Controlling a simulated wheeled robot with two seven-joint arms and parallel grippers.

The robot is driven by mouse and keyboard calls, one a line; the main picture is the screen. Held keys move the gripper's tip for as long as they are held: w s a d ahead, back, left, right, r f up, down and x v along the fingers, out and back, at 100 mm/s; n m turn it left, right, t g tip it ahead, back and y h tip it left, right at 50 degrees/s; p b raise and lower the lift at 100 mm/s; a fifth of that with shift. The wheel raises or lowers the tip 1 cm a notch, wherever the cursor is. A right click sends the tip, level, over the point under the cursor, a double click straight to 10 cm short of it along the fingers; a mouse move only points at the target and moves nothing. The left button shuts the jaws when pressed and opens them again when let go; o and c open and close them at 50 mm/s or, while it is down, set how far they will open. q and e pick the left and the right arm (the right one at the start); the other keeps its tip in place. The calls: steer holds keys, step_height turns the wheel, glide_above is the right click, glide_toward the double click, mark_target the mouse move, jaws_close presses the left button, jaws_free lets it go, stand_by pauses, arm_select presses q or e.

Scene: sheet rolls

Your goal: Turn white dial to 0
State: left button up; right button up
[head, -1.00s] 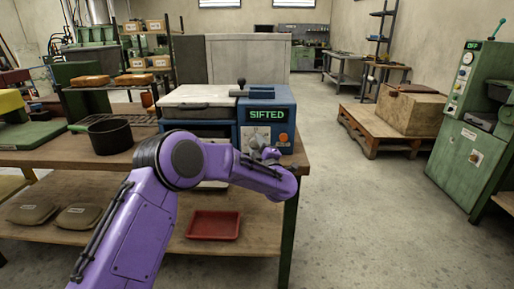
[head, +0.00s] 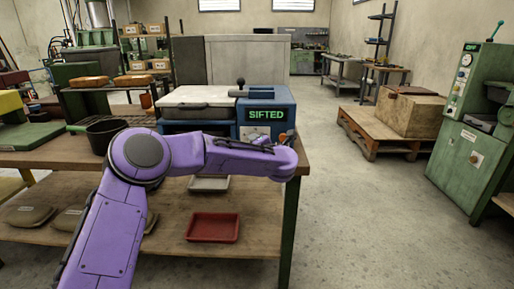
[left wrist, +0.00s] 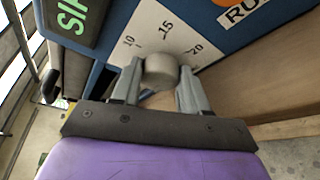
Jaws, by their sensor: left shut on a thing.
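The dial (left wrist: 161,71) is a light grey-white round knob on the front of the blue machine (head: 222,131). In the left wrist view it sits below a white scale plate (left wrist: 150,36) marked 10, 15 and 20. My left gripper (left wrist: 157,84) is shut on the dial, with one finger on each side of it. No pointer on the dial can be made out, so its setting is unclear. In the head view my purple left arm hides the dial. My right gripper is not in view.
An orange button (left wrist: 224,4) is beside the scale. The machine stands on a wooden bench (head: 60,158); a red tray (head: 212,227) is on its lower shelf. Open floor lies to the right.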

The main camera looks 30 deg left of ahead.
arm_select(q)
steer(key=shift+n+h, duration=0.3)
steer(key=shift+n, duration=0.3)
steer(key=o, duration=0.8)
steer(key=v, duration=1)
steer(key=shift+s+d+r, duration=0.1)
steer(key=shift+s+r, duration=0.1)
steer(key=shift+s, duration=0.05)
